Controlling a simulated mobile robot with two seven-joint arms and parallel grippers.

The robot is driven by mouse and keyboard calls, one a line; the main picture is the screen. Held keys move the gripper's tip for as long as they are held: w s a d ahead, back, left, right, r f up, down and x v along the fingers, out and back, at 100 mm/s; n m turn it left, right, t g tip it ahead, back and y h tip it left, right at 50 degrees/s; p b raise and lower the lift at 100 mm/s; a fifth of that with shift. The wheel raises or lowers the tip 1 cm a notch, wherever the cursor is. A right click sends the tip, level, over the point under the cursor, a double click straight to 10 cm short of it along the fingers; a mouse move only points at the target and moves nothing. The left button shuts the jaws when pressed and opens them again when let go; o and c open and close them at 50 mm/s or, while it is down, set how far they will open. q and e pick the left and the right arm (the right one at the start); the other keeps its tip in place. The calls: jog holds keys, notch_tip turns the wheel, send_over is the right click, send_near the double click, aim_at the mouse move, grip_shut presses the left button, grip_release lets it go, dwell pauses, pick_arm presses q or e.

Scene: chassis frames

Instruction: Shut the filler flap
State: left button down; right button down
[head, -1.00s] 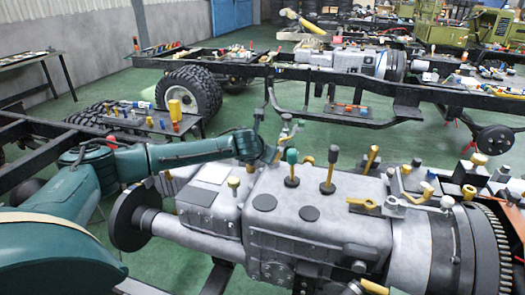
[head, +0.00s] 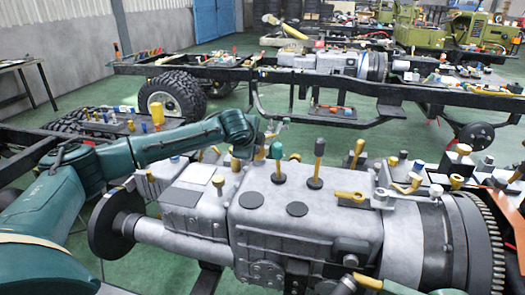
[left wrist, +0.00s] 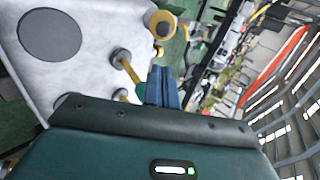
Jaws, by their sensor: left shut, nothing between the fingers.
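The grey gearbox housing (head: 310,220) fills the front of the head view. My left gripper (head: 270,130) is above its far edge, close to a teal-knobbed lever (head: 278,165). In the left wrist view the fingers of my left gripper (left wrist: 162,85) are shut and empty. Just beyond the tips is a yellow round-rimmed piece (left wrist: 163,25) with a dark inside, apparently the filler. I cannot clearly pick out its flap or how far it stands open. A yellow stem with a grey end (left wrist: 122,65) is beside the fingers.
Black-knobbed levers (head: 317,160) and a yellow handle (head: 350,196) stand on the housing to the right. A dark round disc (left wrist: 50,35) lies on the housing top. Another chassis frame (head: 400,92) is behind, with green floor between.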

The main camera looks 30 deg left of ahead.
pick_arm(q)
send_near(265, 151)
notch_tip(265, 151, down, 2)
jog(key=w, duration=0.2)
pick_arm(e)
jog(key=shift+w+d, duration=0.25)
jog(key=shift+w, duration=0.05)
pick_arm(q)
jog(key=shift+a+b+x, duration=0.15)
jog(key=shift+b+x, duration=0.05)
jog(key=shift+x, duration=0.4)
jog(key=shift+a+b+x, duration=0.15)
jog(key=shift+b+x, duration=0.05)
jog(key=shift+x, duration=0.45)
pick_arm(e)
jog(key=shift+a+f, duration=0.2)
pick_arm(q)
jog(key=shift+w+a, duration=0.1)
jog(key=shift+w, duration=0.2)
pick_arm(e)
jog(key=shift+w+a+r, duration=0.1)
jog(key=shift+a+r, duration=0.05)
jog(key=shift+a, duration=0.1)
pick_arm(q)
jog(key=shift+w, duration=0.1)
pick_arm(e)
jog(key=shift+r, duration=0.2)
jog(key=shift+s+f, duration=0.2)
jog(key=shift+s, duration=0.1)
